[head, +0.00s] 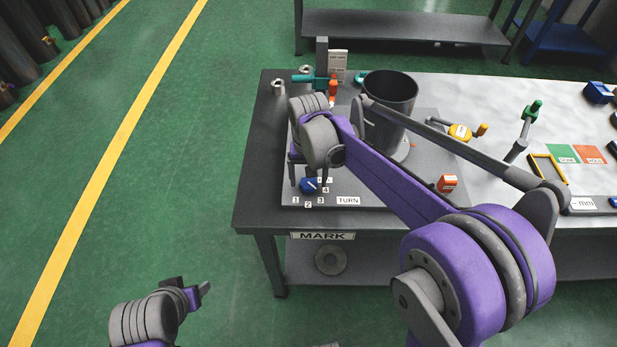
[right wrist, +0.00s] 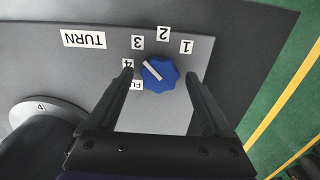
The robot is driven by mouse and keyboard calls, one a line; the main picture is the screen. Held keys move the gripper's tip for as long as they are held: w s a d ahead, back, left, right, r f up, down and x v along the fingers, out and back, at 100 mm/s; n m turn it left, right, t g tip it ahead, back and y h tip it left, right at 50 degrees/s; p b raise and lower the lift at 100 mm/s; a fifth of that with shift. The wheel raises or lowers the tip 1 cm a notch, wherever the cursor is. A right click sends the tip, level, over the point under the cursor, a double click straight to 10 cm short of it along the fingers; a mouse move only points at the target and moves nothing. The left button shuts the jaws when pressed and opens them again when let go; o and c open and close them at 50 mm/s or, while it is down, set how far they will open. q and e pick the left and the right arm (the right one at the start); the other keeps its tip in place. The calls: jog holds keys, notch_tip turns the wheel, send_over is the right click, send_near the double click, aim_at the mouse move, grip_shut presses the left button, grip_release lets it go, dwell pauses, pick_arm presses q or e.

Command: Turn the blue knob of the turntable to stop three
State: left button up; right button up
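The blue knob (head: 309,186) sits on the front left of the grey turntable plate (head: 375,196), beside number labels. In the right wrist view the knob (right wrist: 160,74) has a white pointer bar aimed up and left, between labels 3 (right wrist: 137,42) and 4 (right wrist: 127,64). My right gripper (head: 308,178) is over the knob, pointing down. In the right wrist view its open fingers (right wrist: 159,77) stand on either side of the knob, with gaps. My left gripper (head: 202,290) is low at the left, away from the table; its finger opening is unclear.
A dark flanged cylinder (head: 390,95) stands on the plate behind my right arm. An orange part (head: 447,183) and a yellow-handled lever (head: 462,131) are to the right. A teal-and-orange fixture (head: 318,82) is behind. Green floor at the left is clear.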

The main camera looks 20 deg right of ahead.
aim_at(308, 183)
jog(key=shift+r, duration=0.1)
notch_tip(308, 183, up, 11)
jog(key=shift+f+p, duration=0.2)
jog(key=shift+p, duration=0.1)
dwell(0.4)
jog(key=s+d+f+n+t, duration=0.1)
jog(key=s+f, duration=0.2)
jog(key=s, duration=0.4)
jog(key=s+d+f+n+t, duration=0.1)
jog(key=s+d+f+t, duration=0.1)
jog(key=s+f, duration=0.2)
jog(key=s+d+f+n+t, duration=0.1)
jog(key=s+f+t, duration=0.1)
jog(key=s, duration=0.7)
jog(key=shift+s+d+f, duration=0.15)
jog(key=shift+f, duration=0.25)
jog(key=shift+s+d+f, duration=0.15)
jog(key=shift+f, duration=0.25)
